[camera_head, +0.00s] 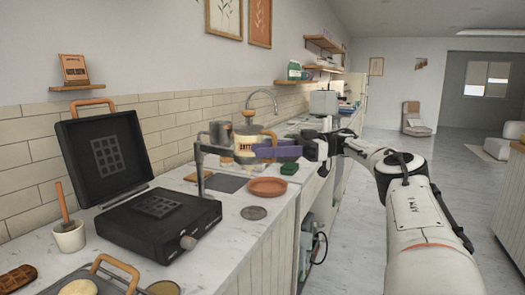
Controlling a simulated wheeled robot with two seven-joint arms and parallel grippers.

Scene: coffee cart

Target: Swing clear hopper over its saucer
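A container with a tan label (246,145), which seems to be the hopper, is at the end of a grey horizontal arm on an upright post (199,172). A round terracotta saucer (268,187) lies on the counter below it and to its right in the picture. My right gripper (279,149) reaches in from the right, beside the container. Purple bar-like parts stretch left from it across the container's right edge; I cannot tell whether they are fingers or a held part, or whether they touch. My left gripper is not in view.
A black press (160,220) with its lid raised stands left on the marble counter. A dark disc (254,213) lies near the front edge. A tap (262,95) and a grey canister (221,133) are behind.

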